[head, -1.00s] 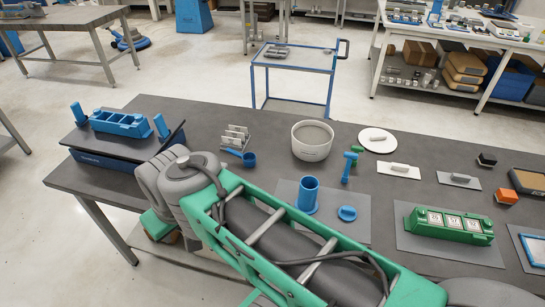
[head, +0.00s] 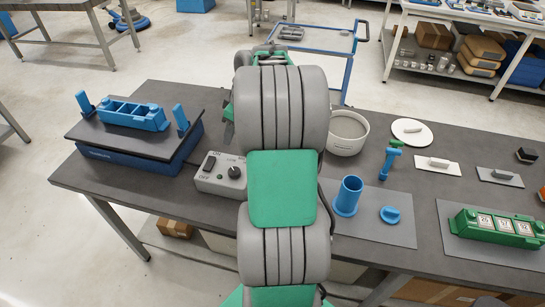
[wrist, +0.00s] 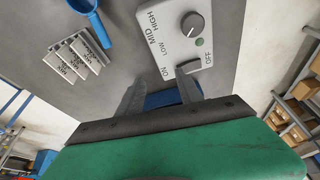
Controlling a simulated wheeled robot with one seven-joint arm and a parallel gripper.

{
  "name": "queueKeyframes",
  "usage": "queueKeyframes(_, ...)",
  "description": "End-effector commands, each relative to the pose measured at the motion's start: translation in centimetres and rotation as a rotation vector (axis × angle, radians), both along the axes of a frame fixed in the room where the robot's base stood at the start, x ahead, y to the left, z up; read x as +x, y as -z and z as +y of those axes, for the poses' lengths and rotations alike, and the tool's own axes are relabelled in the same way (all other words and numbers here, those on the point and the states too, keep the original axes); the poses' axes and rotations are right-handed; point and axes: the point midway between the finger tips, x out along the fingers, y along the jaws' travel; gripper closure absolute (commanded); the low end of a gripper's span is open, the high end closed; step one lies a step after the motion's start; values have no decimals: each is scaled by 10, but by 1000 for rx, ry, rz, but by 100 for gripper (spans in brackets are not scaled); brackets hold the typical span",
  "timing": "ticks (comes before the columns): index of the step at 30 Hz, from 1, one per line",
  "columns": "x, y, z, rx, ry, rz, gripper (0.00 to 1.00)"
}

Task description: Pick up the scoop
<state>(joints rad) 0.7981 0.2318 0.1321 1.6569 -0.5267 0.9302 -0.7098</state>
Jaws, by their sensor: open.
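The blue scoop (wrist: 93,22) shows at the top left of the wrist view, partly cut off by the frame edge. In the head view my arm hides it. My gripper (wrist: 160,92) is open and empty, with its two fingers apart at the lower middle of the wrist view. The scoop is well away from the fingers, beyond them and to the left.
A grey control box (head: 222,174) with a knob stands beside the blue shaker (head: 140,150). Labelled cards (wrist: 74,62) stand next to the scoop. A white bowl (head: 347,133) and a blue cylinder (head: 348,197) are right of my arm.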

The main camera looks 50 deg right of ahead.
Motion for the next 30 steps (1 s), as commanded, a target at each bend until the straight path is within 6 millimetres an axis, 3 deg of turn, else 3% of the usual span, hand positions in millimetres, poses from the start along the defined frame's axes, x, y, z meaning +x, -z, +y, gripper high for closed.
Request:
queueKeyframes(1, -10, 26, -43, 13, -14, -8, 57)
queueKeyframes(3, -23, 48, -83, 17, -56, -31, 57)
queueKeyframes(7, -41, 71, -122, 18, -104, -60, 57)
queueKeyframes(22, -23, 139, -118, 19, -111, -63, 57)
queueKeyframes(30, -21, 147, -118, 16, -110, -64, 57)
